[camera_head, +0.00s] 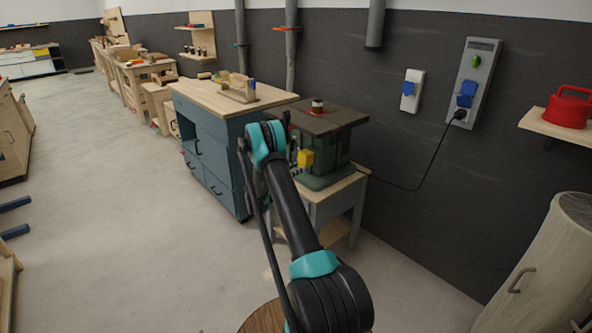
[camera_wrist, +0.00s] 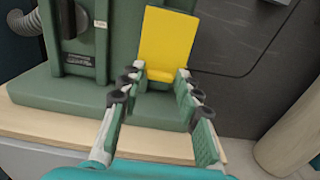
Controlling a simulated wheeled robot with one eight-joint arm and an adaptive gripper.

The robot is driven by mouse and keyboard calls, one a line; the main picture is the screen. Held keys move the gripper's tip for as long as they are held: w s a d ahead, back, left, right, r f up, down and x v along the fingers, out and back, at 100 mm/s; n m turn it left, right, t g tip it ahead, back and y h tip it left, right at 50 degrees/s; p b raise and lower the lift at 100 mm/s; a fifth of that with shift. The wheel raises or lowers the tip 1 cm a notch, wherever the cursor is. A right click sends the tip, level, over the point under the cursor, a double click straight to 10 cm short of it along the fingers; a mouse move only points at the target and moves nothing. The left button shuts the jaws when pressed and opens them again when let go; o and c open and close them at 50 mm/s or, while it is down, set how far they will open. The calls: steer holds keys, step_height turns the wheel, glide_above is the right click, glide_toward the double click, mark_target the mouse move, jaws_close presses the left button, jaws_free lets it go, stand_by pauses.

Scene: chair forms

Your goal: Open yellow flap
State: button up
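The yellow flap (camera_head: 306,158) is on the front of a green machine (camera_head: 325,165) with a dark flat top. In the wrist view the flap (camera_wrist: 168,40) stands upright, with a short lip at its lower edge. My gripper (camera_wrist: 157,76) is open, with its two green-padded fingers spread apart and pointing at the flap. The fingertips are at either side of the flap's lower lip; I cannot tell whether they touch it. In the head view my arm hides most of the gripper.
The machine stands on a small wooden-topped table (camera_head: 344,190). A blue cabinet (camera_head: 215,150) stands to its left. A black cable (camera_head: 425,168) runs from a wall socket (camera_head: 470,85) down behind the machine.

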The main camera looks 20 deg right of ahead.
jaws_close()
steer(key=shift+a+r, duration=0.1)
steer(key=shift+s+a+r+g+y, duration=0.15)
steer(key=shift+a+r+g+y, duration=0.1)
steer(key=shift+r+y, duration=0.35)
steer(key=shift+s+a+r+g+y, duration=0.1)
steer(key=shift+a+r+g+y, duration=0.1)
steer(key=shift+r+y, duration=0.35)
step_height(320, 180, up, 10)
steer(key=g+y, duration=0.3)
steer(key=y, duration=0.5)
steer(key=shift+w+d+f, duration=0.15)
steer(key=shift+d+f, duration=0.05)
steer(key=shift+d, duration=0.1)
steer(key=o, duration=0.5)
jaws_free()
